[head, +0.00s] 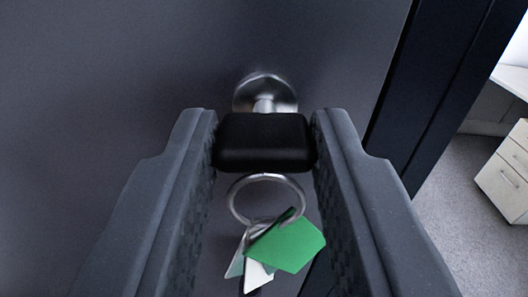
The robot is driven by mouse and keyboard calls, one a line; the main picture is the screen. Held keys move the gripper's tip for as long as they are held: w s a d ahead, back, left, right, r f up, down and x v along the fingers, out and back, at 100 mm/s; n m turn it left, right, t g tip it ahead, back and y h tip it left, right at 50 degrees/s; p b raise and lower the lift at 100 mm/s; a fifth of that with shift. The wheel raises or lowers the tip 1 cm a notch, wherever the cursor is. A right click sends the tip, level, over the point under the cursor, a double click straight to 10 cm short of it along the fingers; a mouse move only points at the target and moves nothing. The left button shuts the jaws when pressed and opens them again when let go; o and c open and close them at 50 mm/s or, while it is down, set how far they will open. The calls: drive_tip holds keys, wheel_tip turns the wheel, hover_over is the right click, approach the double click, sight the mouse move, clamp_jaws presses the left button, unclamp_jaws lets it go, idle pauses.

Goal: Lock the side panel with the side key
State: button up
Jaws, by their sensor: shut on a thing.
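My gripper (265,140) is shut on the black head of the side key (264,143), with one finger on each side of it. A ring with a green tag (287,243) and several small pale pieces hangs below the key head. Beyond the key head is a round silver lock (265,92) on the dark grey side panel (130,60). A short metal shaft shows between the key head and the lock. The key appears to be in the lock, but the black head hides part of the shaft, so I cannot tell how deep.
A dark vertical frame edge (425,90) runs along the right of the panel. Beyond it, a carpeted floor (470,200) lies open, with a white drawer cabinet (508,172) and a pale desk (500,95) at the far right.

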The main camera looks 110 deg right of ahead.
drive_tip(key=n+p, duration=0.2)
drive_tip(key=n, duration=0.2)
drive_tip(key=shift+s, duration=0.1)
drive_tip(key=shift+c, duration=0.2)
drive_tip(key=shift+o, duration=0.2)
drive_tip(key=n+p, duration=0.3)
drive_tip(key=n, duration=0.1)
drive_tip(key=shift+n+p, duration=0.3)
drive_tip(key=shift+p, duration=0.05)
drive_tip(key=n+p, duration=0.4)
drive_tip(key=shift+n, duration=0.3)
drive_tip(key=shift+c, duration=0.2)
drive_tip(key=shift+f+n+p, duration=0.15)
drive_tip(key=shift+n+p, duration=1.85)
drive_tip(key=shift+p, duration=0.1)
drive_tip(key=shift+f, duration=0.1)
drive_tip(key=o, duration=1)
